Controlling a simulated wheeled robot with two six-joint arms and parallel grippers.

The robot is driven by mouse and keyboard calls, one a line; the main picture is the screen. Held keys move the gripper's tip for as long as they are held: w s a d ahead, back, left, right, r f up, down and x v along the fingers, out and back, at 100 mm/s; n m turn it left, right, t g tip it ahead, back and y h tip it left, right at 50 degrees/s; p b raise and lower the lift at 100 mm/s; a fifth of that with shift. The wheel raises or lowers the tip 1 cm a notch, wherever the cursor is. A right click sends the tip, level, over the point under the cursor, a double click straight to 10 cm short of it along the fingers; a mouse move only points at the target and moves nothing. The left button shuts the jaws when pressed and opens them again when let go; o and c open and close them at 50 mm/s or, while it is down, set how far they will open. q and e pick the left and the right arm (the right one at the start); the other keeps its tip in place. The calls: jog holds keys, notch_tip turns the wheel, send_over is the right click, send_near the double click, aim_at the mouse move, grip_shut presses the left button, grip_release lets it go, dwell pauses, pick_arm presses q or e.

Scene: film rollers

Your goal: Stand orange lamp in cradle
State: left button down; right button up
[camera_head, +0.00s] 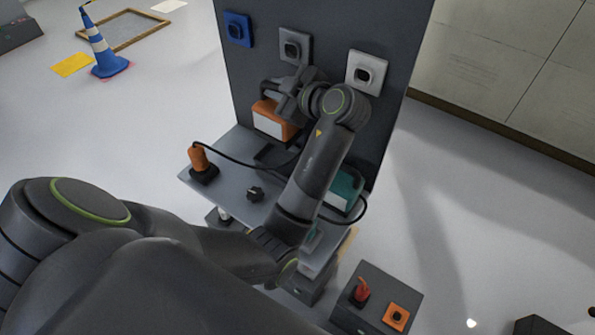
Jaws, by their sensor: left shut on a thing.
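The orange lamp (268,121), a block with an orange body and a white front, is in front of the dark upright panel, above the grey shelf. My left gripper (282,101) is shut on its upper part; the fingertips are partly hidden. A dark, low holder (268,154), which looks like a cradle, lies on the shelf below the lamp and is partly hidden by a cable and my arm. I cannot tell whether the lamp touches it. My right gripper is not in view.
The panel (240,80) carries blue (238,29), grey (295,47) and white (366,73) sockets. On the shelf (228,180) are an orange plug (198,157) with a black cable, a black knob (255,194) and a teal block (346,186) behind my arm. A low box (375,290) stands at lower right.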

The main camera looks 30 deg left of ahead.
aim_at(281, 124)
pick_arm(q)
jog(key=shift+d+f, duration=0.2)
jog(key=shift+d, duration=0.05)
jog(key=f+p, duration=0.1)
jog(key=f, duration=0.4)
jog(key=shift+a+f, duration=0.1)
jog(key=shift+a, duration=0.1)
jog(key=shift+f, duration=2.15)
jog(key=shift+d, duration=0.1)
jog(key=shift+f, duration=0.1)
jog(key=c, duration=1.3)
grip_release()
jog(key=shift+c, duration=0.2)
